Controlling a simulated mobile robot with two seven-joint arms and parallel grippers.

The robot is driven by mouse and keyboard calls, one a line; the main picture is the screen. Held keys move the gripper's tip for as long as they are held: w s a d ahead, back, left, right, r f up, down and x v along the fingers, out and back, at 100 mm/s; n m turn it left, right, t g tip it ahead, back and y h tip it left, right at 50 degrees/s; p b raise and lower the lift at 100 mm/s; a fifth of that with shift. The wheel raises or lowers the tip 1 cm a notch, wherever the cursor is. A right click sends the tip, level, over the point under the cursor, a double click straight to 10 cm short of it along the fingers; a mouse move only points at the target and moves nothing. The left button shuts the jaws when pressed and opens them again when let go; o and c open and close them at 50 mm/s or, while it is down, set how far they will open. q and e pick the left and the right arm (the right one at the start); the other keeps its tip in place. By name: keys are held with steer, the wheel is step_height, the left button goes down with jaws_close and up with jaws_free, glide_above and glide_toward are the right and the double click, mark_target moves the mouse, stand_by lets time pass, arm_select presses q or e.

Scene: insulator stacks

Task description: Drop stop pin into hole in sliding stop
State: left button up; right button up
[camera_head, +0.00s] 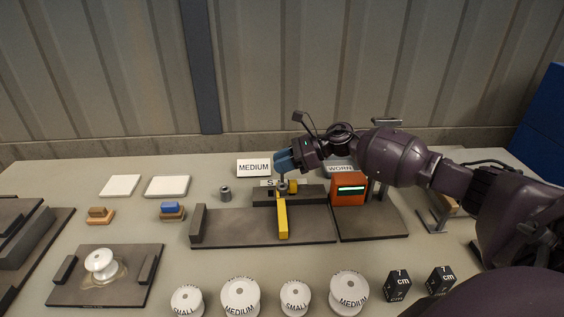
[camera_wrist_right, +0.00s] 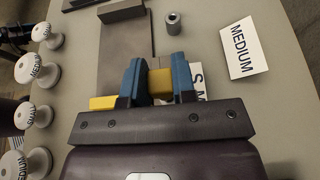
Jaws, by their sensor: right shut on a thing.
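My right gripper (camera_head: 283,160), with blue fingers, is over the far end of the yellow bar of the sliding stop (camera_head: 283,218). It is shut on the stop pin (camera_head: 283,182), a small grey upright piece below the fingertips. The pin's lower end meets the bar in the picture; I cannot tell whether it is in the hole, which is hidden. In the right wrist view, the fingers (camera_wrist_right: 158,82) have a yellow piece between them; I cannot tell if it is gripped or lies behind. The bar (camera_wrist_right: 103,102) shows left of them. My left gripper is not in view.
A dark base (camera_head: 235,228) carries the stop. An orange gauge box (camera_head: 348,192) stands close on the right. A grey cylinder (camera_head: 225,193) and a MEDIUM card (camera_head: 254,168) are nearby. Several white spools, including one MEDIUM spool (camera_head: 240,297), line the front.

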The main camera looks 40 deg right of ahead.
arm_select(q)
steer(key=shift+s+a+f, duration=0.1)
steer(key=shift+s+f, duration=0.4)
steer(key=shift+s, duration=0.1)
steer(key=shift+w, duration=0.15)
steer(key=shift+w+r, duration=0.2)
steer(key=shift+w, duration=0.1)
arm_select(e)
steer(key=shift+f, duration=0.25)
arm_select(q)
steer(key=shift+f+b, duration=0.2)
steer(key=shift+b, duration=0.15)
arm_select(e)
steer(key=shift+f, duration=0.15)
steer(key=shift+f, duration=0.45)
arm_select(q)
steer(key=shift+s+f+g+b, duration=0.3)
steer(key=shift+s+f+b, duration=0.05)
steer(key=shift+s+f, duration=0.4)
arm_select(e)
steer(key=shift+f, duration=0.15)
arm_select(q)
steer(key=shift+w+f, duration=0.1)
arm_select(e)
steer(key=shift+f, duration=0.1)
